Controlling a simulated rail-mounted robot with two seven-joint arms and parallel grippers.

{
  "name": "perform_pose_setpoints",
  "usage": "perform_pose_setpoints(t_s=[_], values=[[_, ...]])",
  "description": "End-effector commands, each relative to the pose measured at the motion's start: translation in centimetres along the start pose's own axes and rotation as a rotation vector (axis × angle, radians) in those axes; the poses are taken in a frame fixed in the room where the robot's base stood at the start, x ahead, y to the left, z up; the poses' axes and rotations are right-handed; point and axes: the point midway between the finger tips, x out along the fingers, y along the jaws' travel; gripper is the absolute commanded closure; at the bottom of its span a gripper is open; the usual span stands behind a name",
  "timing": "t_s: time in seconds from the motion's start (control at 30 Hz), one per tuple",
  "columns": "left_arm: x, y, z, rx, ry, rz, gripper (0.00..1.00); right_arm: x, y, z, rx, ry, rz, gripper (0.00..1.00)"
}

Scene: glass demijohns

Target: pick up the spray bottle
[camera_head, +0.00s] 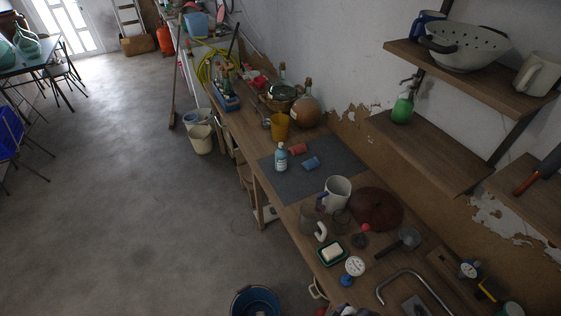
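A green spray bottle (402,109) with a grey trigger head stands upright on the lower wooden wall shelf (435,150) at the upper right. Nothing touches it. Neither of my grippers shows in the head view.
A long wooden bench (247,131) runs along the wall. A grey mat (338,164) on it holds a light blue bottle (281,158) and sponges. A white pitcher (337,190) stands nearer. The upper shelf (482,77), bearing a colander (468,47), is above right.

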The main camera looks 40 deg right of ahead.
Motion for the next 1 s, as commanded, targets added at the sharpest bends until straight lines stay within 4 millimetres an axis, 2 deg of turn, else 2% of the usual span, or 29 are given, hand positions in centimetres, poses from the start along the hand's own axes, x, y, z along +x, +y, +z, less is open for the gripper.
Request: perform_pose_setpoints(t_s=[0.17,0.77,1.0], values=[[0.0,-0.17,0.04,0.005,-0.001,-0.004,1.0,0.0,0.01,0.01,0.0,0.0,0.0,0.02],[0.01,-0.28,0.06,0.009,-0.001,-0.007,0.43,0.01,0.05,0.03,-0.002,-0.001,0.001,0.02],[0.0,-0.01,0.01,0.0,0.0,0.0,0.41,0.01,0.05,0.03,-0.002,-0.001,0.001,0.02]])
